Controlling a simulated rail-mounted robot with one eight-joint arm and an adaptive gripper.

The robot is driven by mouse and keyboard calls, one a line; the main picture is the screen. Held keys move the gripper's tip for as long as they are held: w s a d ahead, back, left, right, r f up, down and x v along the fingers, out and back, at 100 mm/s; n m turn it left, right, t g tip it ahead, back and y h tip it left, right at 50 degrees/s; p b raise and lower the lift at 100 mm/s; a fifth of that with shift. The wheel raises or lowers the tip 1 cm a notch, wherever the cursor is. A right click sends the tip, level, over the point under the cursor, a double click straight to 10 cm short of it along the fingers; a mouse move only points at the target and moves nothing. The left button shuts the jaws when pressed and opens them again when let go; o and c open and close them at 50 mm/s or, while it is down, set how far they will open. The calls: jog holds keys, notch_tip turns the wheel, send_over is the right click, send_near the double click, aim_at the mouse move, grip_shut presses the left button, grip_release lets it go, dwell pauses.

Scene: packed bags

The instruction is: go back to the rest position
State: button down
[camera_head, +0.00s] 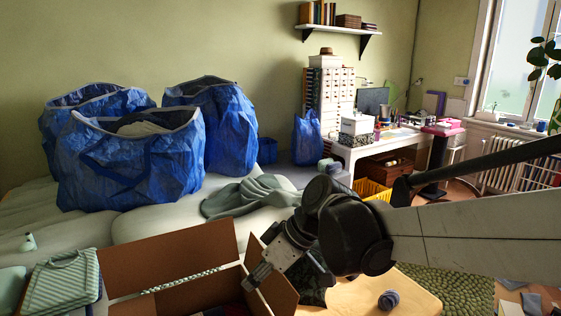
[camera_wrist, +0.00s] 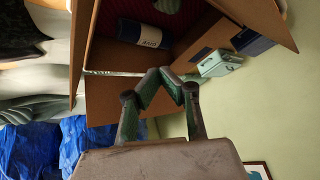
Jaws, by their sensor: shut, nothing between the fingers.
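My gripper (camera_head: 252,282) is at the right side of the open cardboard box (camera_head: 170,252) in the head view, at the end of my arm that reaches in from the right. In the wrist view my gripper (camera_wrist: 160,80) has its two fingers bent together at the tips, with nothing between them. The box (camera_wrist: 115,98) opens in front of the fingers there. It holds a dark blue roll with a white label (camera_wrist: 142,35) and a dark red cloth (camera_wrist: 175,18). In the head view most of the box's inside is hidden.
Blue bags (camera_head: 130,165) stand on the bed behind the box. A folded striped green cloth (camera_head: 65,280) lies left of it. A ball of dark yarn (camera_head: 388,299) sits on the wooden table (camera_head: 420,300) below my arm. A yellow crate (camera_head: 370,190) is behind my arm.

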jog(key=s+d+m+t+h, duration=0.2)
jog(key=s+d+m, duration=0.1)
jog(key=d, duration=0.5)
jog(key=s+d+m+t+h, duration=0.2)
jog(key=d+m, duration=0.4)
jog(key=d, duration=0.3)
jog(key=s+d+m+t+h, duration=0.2)
jog(key=s+d+m+h, duration=0.1)
jog(key=s+d, duration=0.3)
jog(key=d+m, duration=0.1)
jog(key=d, duration=0.1)
jog(key=shift+s+d, duration=0.2)
jog(key=shift+d, duration=0.2)
